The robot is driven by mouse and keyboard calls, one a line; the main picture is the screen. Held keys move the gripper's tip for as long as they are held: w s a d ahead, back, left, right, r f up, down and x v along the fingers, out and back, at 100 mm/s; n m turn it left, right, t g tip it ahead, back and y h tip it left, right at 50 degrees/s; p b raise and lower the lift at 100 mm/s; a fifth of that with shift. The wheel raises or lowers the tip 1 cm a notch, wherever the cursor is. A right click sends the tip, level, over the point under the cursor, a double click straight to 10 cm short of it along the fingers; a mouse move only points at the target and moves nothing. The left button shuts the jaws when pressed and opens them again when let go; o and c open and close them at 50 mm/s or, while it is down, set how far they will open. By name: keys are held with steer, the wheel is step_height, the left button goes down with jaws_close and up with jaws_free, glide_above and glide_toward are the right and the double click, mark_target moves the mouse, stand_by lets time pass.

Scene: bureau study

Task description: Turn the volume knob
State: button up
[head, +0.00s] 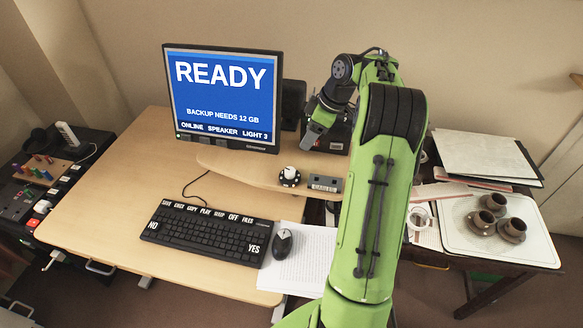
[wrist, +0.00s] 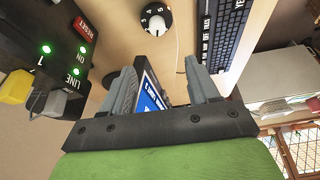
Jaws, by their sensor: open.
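The volume knob (head: 289,176) is a small white knob on a black numbered dial, on the raised desk shelf in front of the monitor. In the wrist view the knob (wrist: 156,19) shows at the top, beyond the fingertips, with its white pointer and numbers visible. My gripper (head: 314,133) is above and to the right of the knob in the head view, in front of a dark box. In the wrist view my gripper (wrist: 160,75) has its two grey fingers spread apart, with nothing held between them. The knob is apart from the fingers.
The monitor (head: 224,95) reads READY and stands behind the knob. A dark box (wrist: 58,50) with RESET, ON and LINE labels and green lights is close to my gripper. A small grey labelled box (head: 325,184) sits right of the knob. The keyboard (head: 205,233) and mouse (head: 283,243) lie in front.

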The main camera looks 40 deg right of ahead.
steer(key=d+f, duration=0.1)
steer(key=b, duration=0.5)
glide_toward(290, 170)
steer(key=x, duration=0.9)
steer(key=shift+r+p, duration=0.1)
steer(key=shift+p, duration=0.2)
steer(key=c, duration=1)
